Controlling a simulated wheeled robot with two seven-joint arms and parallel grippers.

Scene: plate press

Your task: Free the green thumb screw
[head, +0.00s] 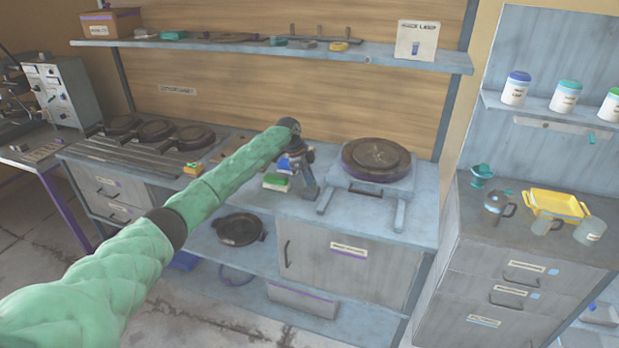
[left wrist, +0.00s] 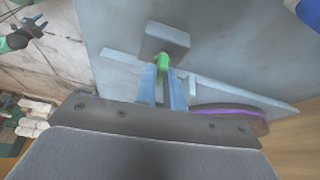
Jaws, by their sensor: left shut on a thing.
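The green thumb screw (left wrist: 162,61) shows in the left wrist view as a small bright green piece against a grey block (left wrist: 168,40). My left gripper (left wrist: 163,75) is shut on it, one blue-grey finger on each side. Part of the screw is hidden between the fingertips. In the head view my left gripper (head: 308,190) is at the left side of the plate press (head: 376,162), a round dark plate on a pale frame with legs. The screw cannot be made out in the head view.
Several dark round pans (head: 158,131) are at the bench's left end. A shelf (head: 270,45) runs above. A yellow tray (head: 556,204) is on the right cabinet.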

